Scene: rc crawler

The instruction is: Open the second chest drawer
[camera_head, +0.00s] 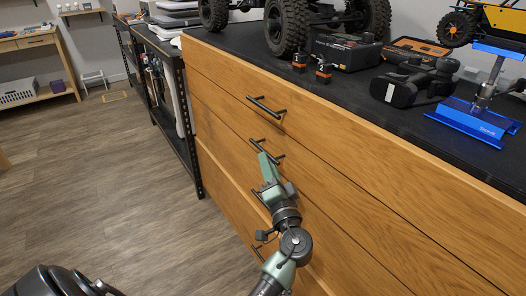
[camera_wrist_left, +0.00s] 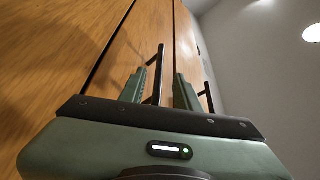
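The wooden chest (camera_head: 360,165) has several drawers, each with a black bar handle, and the drawer fronts look flush. The second drawer's handle (camera_head: 262,146) is just below the top drawer's handle (camera_head: 266,106). My left gripper (camera_head: 268,163) is at the second handle and partly covers it. In the left wrist view, the left gripper (camera_wrist_left: 160,90) is open, with its green fingers apart on either side of the second handle (camera_wrist_left: 160,62). A gap shows between the bar and the right finger. My right gripper is not in view.
Lower handles (camera_head: 262,240) lie beneath my left arm. The black chest top (camera_head: 235,38) carries an RC crawler (camera_head: 300,20), tools and a blue stand (camera_head: 475,118). A black shelf rack (camera_head: 175,100) stands beyond the chest. The wooden floor (camera_head: 100,180) to the left is clear.

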